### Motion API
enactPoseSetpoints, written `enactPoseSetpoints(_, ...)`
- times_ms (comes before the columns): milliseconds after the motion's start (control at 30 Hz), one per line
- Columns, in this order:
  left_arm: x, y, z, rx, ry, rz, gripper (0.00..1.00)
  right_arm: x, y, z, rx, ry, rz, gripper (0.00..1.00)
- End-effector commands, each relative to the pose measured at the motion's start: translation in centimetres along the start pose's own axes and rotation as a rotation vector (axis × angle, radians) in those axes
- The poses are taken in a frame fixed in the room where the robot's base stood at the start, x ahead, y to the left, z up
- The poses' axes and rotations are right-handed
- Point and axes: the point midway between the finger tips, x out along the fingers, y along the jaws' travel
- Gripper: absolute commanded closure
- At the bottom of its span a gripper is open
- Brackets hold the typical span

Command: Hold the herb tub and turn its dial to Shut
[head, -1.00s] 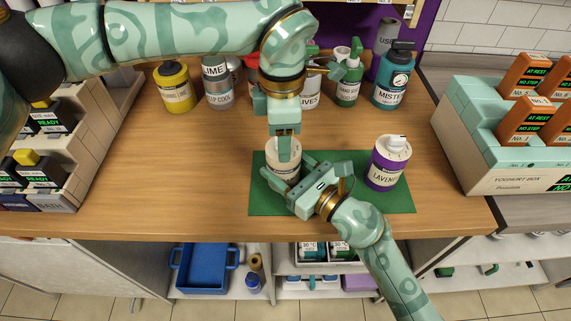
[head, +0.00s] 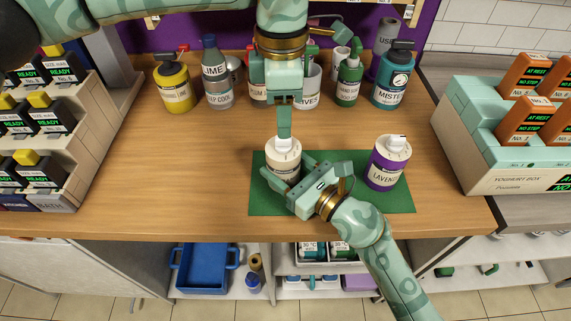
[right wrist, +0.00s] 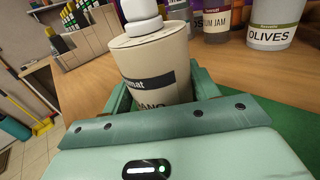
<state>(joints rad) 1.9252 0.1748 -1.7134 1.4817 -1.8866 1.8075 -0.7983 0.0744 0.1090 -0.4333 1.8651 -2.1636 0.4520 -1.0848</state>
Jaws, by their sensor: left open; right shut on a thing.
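The herb tub (head: 284,167) is cream with a dark label and a white dial (head: 283,144) on top. It stands upright on the green mat (head: 340,203). My right gripper (head: 290,182) is shut around the tub's body. The right wrist view shows the tub (right wrist: 152,62) between its fingers, with "ANO" readable on the label and the white dial (right wrist: 143,18) above. My left gripper (head: 284,122) is open, pointing down just above the dial. I cannot read the dial's setting.
A purple lavender tub (head: 388,165) stands on the mat's right side. Several bottles, including a yellow one (head: 175,90) and a teal one (head: 393,82), line the back. A yoghurt box (head: 500,165) is at right, a stepped rack (head: 85,150) at left. The table's left middle is clear.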

Motion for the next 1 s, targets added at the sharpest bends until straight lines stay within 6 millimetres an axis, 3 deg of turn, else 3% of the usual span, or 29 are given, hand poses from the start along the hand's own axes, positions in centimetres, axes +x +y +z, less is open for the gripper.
enactPoseSetpoints(100,0.0,0.0,0.0,0.0,0.0,0.0,0.47,0.0,0.0,-0.1,0.001,0.001,0.001,0.68)
enactPoseSetpoints(133,0.0,0.0,0.0,0.0,0.0,0.0,0.47,0.0,0.0,-0.1,0.001,0.001,0.001,0.32)
enactPoseSetpoints(200,0.0,0.0,0.0,0.0,0.0,0.0,0.47,0.0,0.0,0.0,0.001,0.001,0.001,0.15)
enactPoseSetpoints(567,0.0,0.0,0.0,0.0,0.0,0.0,0.47,-0.7,0.0,-0.1,0.0,0.001,0.0,0.15)
enactPoseSetpoints(1000,0.0,0.0,0.0,0.0,0.0,0.0,0.47,-9.8,0.0,-0.2,0.0,0.005,0.002,0.15)
